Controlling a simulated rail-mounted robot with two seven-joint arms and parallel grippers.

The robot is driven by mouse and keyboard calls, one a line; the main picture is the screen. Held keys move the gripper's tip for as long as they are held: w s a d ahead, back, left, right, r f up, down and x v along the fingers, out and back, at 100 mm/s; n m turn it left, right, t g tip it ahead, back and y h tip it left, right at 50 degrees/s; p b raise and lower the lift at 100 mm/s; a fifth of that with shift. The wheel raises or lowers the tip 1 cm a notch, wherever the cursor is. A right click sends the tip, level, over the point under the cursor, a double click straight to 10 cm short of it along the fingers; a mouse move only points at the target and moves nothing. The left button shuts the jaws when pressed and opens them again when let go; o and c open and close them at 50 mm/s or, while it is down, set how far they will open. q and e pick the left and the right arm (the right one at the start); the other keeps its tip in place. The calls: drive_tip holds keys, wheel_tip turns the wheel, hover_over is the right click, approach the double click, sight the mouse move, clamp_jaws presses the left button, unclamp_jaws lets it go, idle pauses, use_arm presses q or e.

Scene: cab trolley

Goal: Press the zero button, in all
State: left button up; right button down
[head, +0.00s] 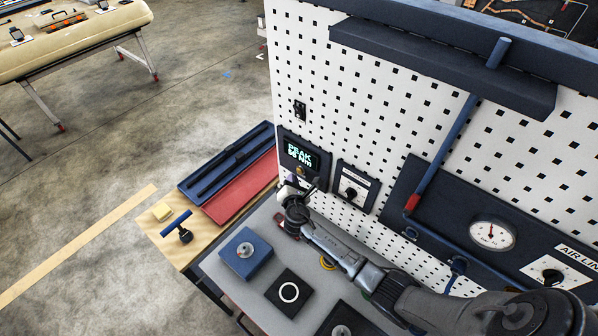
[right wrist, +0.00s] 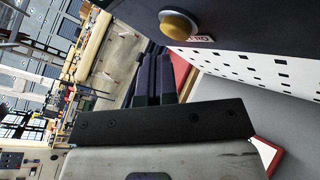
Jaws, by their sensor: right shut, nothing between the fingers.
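The zero button is a round brass-coloured knob (head: 300,171) on the dark display unit (head: 312,160), just below its lit screen. The screen reads PEAK, with a second line in Nm whose digits are hard to read. In the right wrist view the button (right wrist: 180,25) stands out from the dark panel beside a partly hidden label ending in "RO". My right gripper (head: 299,186) is shut and empty, just in front of and below the button. Its closed fingers (right wrist: 155,72) appear a little apart from the button in the wrist view. My left gripper is not in view.
A white pegboard (head: 370,100) rises behind the bench. A dial plate (head: 353,187) is right of the display. A blue block (head: 245,255) and a black ring-marked pad (head: 288,292) lie on the grey bench. A red and blue tray (head: 240,190) is at left.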

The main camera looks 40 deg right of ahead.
drive_tip(key=shift+d, duration=0.15)
idle(0.4)
drive_tip(key=shift+w+d, duration=0.1)
drive_tip(key=shift+d, duration=0.2)
idle(0.5)
drive_tip(key=shift+d, duration=0.5)
idle(0.3)
drive_tip(key=shift+a, duration=0.2)
idle(0.3)
drive_tip(key=shift+a, duration=0.75)
